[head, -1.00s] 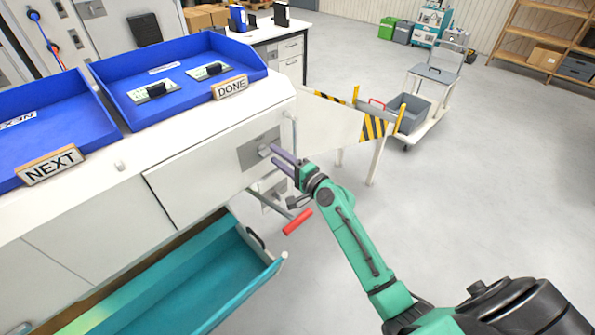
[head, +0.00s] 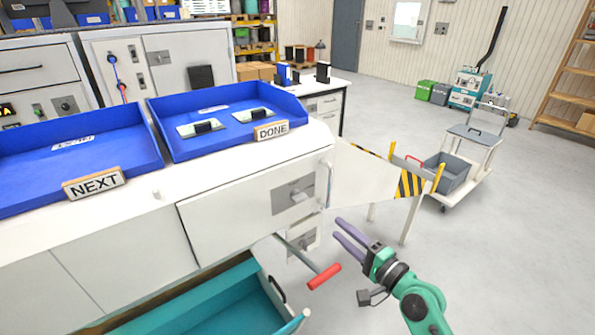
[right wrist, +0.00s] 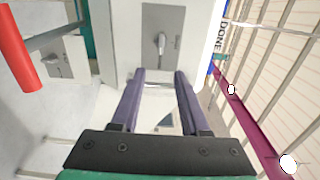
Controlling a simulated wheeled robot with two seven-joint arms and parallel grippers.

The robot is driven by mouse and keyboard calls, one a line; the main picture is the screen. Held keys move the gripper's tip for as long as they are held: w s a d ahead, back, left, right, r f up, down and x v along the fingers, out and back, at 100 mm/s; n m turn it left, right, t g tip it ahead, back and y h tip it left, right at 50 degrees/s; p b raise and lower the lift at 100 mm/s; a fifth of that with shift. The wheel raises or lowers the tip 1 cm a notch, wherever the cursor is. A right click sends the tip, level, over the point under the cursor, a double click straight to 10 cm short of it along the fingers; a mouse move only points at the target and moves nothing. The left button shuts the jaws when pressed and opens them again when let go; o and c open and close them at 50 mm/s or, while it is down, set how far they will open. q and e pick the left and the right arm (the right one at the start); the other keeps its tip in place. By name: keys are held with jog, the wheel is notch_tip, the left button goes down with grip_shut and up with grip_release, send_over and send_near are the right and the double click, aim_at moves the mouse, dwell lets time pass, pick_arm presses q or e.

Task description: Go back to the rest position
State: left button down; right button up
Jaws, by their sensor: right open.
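My right gripper (head: 347,238) is open and empty in the head view. It is in the air in front of the bench's right end, right of the grey latch plate (head: 293,196) and above the red handle (head: 324,276). In the right wrist view its two purple fingers (right wrist: 155,82) stand apart with nothing between them. They point toward the latch plate (right wrist: 161,35), and the red handle (right wrist: 17,50) is at the left. My left gripper is in neither view.
The teal drawer (head: 225,297) stands open below the bench. Blue trays marked NEXT (head: 95,184) and DONE (head: 272,130) sit on top. A striped flap (head: 380,178) and a cart (head: 455,172) stand at the right.

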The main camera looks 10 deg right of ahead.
jog(key=s+a+f+n+g+h, duration=0.1)
jog(key=s+a+f+n+g, duration=0.3)
jog(key=s+f+n+g, duration=0.5)
jog(key=s+d+f+n+g+h, duration=0.45)
jog(key=s+f+n+h, duration=0.2)
jog(key=s, duration=0.35)
notch_tip(320, 180, down, 22)
jog(key=s, duration=0.2)
jog(key=s+d+f+g, duration=0.2)
jog(key=s+d+f, duration=0.1)
jog(key=s+f, duration=1.2)
jog(key=shift+s+n+y, duration=0.35)
jog(key=shift+s, duration=0.4)
jog(key=shift+f, duration=0.1)
